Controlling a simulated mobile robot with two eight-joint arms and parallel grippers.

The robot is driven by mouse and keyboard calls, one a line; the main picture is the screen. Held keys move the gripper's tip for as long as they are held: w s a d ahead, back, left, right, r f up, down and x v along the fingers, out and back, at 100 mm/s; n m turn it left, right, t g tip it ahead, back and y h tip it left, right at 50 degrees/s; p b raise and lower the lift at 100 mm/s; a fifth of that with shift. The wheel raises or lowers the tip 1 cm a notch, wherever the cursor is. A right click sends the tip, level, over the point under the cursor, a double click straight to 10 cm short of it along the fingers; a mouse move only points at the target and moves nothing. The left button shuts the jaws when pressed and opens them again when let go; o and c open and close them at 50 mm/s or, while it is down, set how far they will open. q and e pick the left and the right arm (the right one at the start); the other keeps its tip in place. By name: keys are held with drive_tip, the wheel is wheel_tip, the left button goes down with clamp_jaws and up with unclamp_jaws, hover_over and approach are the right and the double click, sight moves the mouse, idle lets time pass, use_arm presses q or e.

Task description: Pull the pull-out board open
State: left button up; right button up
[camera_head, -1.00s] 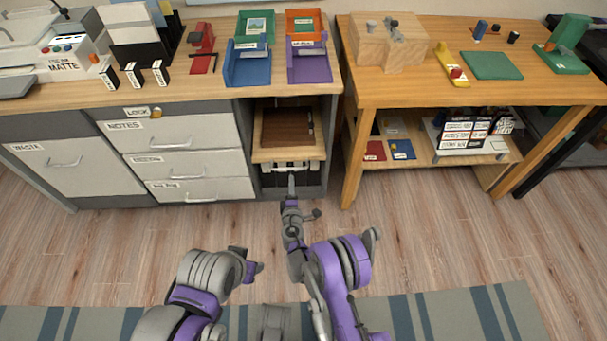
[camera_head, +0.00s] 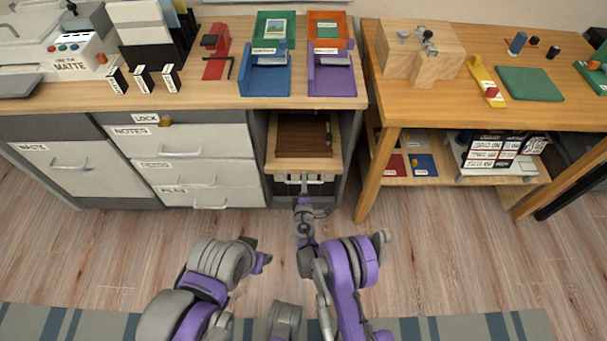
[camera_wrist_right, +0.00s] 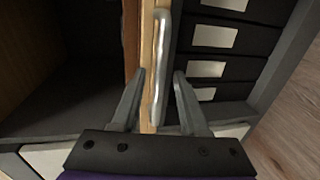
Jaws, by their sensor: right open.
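The pull-out board (camera_head: 300,165) is a light wooden board with a dark brown inset, in the open bay under the desk. Its front edge stands somewhat out of the bay. A pale metal bar handle (camera_wrist_right: 160,65) is on its front, and it also shows in the head view (camera_head: 318,182). My right gripper (camera_head: 303,196) is at the board's front, just below the edge. In the right wrist view my right gripper (camera_wrist_right: 160,85) is open, with the handle's lower end between its fingers and gaps at both sides.
Grey drawers (camera_head: 185,145) stand left of the bay. A wooden table (camera_head: 455,110) stands to the right, its near leg (camera_head: 377,178) close to the bay. Dark, labelled drawer-like fronts (camera_wrist_right: 215,70) lie beyond the handle. The floor (camera_head: 120,245) in front is clear.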

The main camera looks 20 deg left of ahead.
drive_tip(key=shift+w+a, duration=0.1)
drive_tip(key=shift+w, duration=0.25)
drive_tip(key=shift+s, duration=0.1)
drive_tip(key=shift+c, duration=0.7)
clamp_jaws()
idle(0.5)
